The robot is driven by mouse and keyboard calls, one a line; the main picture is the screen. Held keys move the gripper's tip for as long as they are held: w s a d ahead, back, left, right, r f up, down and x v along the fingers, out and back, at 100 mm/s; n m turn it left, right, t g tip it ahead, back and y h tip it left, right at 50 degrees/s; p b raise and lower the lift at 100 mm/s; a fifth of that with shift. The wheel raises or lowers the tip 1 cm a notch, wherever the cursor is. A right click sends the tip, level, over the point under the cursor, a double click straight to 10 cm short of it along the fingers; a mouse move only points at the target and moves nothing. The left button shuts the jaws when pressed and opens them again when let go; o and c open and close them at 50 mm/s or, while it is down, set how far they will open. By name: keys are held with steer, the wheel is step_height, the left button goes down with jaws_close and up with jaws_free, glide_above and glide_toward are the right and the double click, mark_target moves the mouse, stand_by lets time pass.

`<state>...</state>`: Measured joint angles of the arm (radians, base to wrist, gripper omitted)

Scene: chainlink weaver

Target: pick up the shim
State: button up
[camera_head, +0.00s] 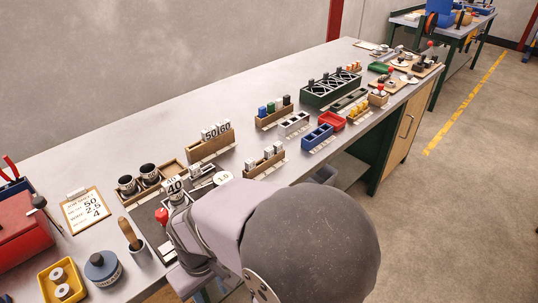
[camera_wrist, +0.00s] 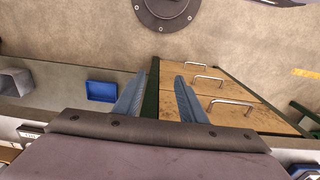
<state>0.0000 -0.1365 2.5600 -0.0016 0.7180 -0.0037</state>
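I cannot pick out the shim with certainty. A pale round piece marked 1.0 (camera_head: 222,178) lies on the bench beside my arm in the head view; I cannot tell whether it is the shim or a label. My gripper (camera_wrist: 157,98) shows in the wrist view with its two blue fingers apart and nothing between them. Beyond the fingers are wooden drawer fronts and the floor. In the head view my arm hides the gripper and part of the bench front.
The long grey bench (camera_head: 150,112) carries a red toolbox (camera_head: 22,228), a yellow tray (camera_head: 62,281), a clipboard (camera_head: 85,209), a wooden rack (camera_head: 210,146) with blocks marked 50 and 60, and a blue bin (camera_head: 317,138). The back left of the bench is clear.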

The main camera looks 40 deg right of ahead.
steer(key=w+d+r+m+p, duration=0.2)
steer(key=w+d+r+m, duration=0.1)
steer(key=w+d, duration=0.2)
steer(key=w+d+r+m+h+p, duration=0.1)
steer(key=w+d+r+m+p, duration=0.1)
steer(key=w+d, duration=0.3)
steer(key=w+d+r+m+h+p, duration=0.1)
steer(key=w+d+r+m, duration=0.2)
steer(key=w, duration=0.5)
steer(key=shift+d+r+m+t+p, duration=0.2)
steer(key=shift+d+r, duration=0.15)
steer(key=shift+d, duration=0.25)
steer(key=shift+d+r+m+t+p, duration=0.1)
steer(key=shift+d+r+p, duration=0.15)
steer(key=shift+d, duration=0.3)
steer(key=w+d+r+m+h+p, duration=0.1)
steer(key=w+d+r+m, duration=0.1)
steer(key=d, duration=0.4)
steer(key=w+d+r+m+p, duration=0.1)
steer(key=w+d+m+p, duration=0.15)
steer(key=d, duration=0.35)
steer(key=m+h+p, duration=0.1)
steer(key=m+h, duration=0.1)
steer(key=m, duration=0.3)
glide_toward(269, 149)
steer(key=d, duration=0.1)
steer(key=shift+y, duration=0.3)
steer(key=shift+p+x, duration=2)
steer(key=shift+x, duration=1.95)
